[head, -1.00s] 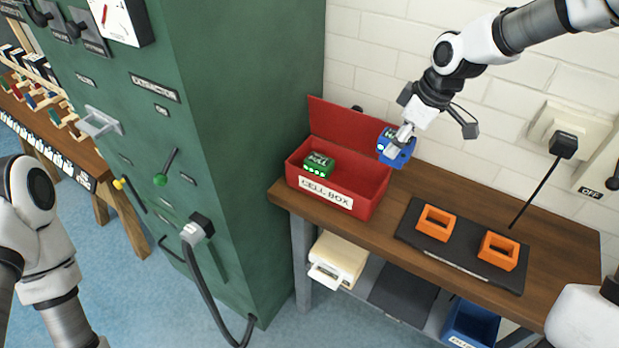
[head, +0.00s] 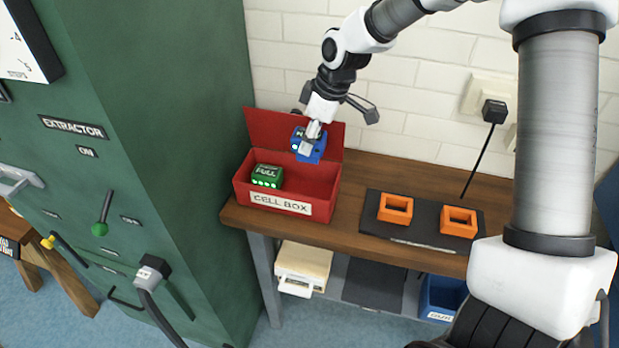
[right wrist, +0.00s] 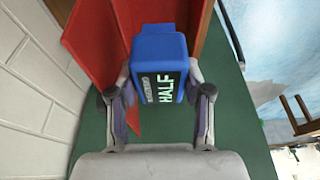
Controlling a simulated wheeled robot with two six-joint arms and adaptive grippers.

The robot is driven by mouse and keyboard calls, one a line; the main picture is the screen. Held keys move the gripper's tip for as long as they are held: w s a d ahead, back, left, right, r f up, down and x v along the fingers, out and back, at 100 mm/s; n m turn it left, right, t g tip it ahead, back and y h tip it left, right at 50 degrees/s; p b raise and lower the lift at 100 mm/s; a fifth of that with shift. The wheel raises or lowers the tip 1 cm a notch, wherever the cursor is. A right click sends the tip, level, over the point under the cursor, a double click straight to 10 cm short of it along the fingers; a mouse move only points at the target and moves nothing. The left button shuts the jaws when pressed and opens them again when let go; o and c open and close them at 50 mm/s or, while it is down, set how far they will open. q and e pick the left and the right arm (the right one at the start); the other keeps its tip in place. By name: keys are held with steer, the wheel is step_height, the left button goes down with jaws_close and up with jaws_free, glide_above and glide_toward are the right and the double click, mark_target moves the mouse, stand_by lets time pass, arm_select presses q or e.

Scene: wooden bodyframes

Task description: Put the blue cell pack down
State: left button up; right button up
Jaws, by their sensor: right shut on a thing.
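The blue cell pack (head: 308,146) is held by my right gripper (head: 315,130) above the right part of the open red cell box (head: 290,207). In the right wrist view the pack (right wrist: 158,50) sits between the two fingers (right wrist: 163,95), with a "HALF" label facing the camera. The red box also shows behind it in that view (right wrist: 92,40). A green cell pack marked "FULL" (head: 267,175) stands in the left part of the box. The box floor under the blue pack is hidden by the front wall. My left gripper is not in view.
The red box stands at the left end of a wooden bench (head: 345,225), its lid open against the brick wall. Right of it a dark mat (head: 425,225) bears two orange frames (head: 396,207) (head: 459,221). A green extractor cabinet (head: 170,130) stands close on the left.

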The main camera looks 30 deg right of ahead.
step_height(320, 180, down, 10)
steer(key=shift+s+d+f+p, duration=0.1)
steer(key=shift+p, duration=0.5)
step_height(320, 180, down, 3)
steer(key=shift+s+r, duration=0.15)
steer(key=shift+f, duration=0.25)
steer(key=shift+w, duration=0.2)
steer(key=shift+f, duration=0.15)
steer(key=o, duration=1.3)
steer(key=shift+s, duration=0.1)
